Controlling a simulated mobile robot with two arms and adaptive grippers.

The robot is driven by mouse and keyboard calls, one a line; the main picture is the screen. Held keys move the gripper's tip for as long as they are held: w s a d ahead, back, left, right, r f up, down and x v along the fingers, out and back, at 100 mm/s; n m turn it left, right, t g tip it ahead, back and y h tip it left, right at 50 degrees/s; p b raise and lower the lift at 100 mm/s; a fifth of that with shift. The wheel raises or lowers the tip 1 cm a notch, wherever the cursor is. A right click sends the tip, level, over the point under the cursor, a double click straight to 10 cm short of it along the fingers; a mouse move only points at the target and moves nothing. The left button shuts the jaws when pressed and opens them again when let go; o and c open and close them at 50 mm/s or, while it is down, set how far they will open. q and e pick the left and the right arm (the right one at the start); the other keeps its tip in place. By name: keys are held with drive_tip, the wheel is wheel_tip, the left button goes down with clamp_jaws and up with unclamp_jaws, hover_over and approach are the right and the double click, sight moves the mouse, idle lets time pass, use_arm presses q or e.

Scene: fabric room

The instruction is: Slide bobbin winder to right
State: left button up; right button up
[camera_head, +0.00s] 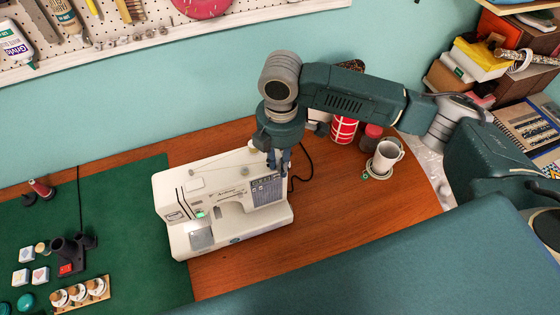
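The white sewing machine (172,189) stands on the wooden table, partly on the green mat. Its top runs from the left up to the right, and a small pale knob (253,145) sticks up near the top's right end. This may be the bobbin winder, but it is too small to be sure. My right gripper (279,169) points down at the machine's right end, just right of that knob. Its fingers look close together, and I cannot tell whether they touch anything. The gripper hides part of the machine's top right corner. My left gripper is not in view.
A white mug (387,155), a red-lidded jar (371,137) and a red patterned canister (343,130) stand behind my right arm. Blocks and spools lie on the green mat (120,215). A pegboard hangs on the wall. The table (350,215) right of the machine is clear.

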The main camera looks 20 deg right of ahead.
drive_tip(key=shift+r, duration=0.1)
wheel_tip(320, 180, up, 12)
idle(0.4)
drive_tip(key=shift+s, duration=0.1)
idle(0.4)
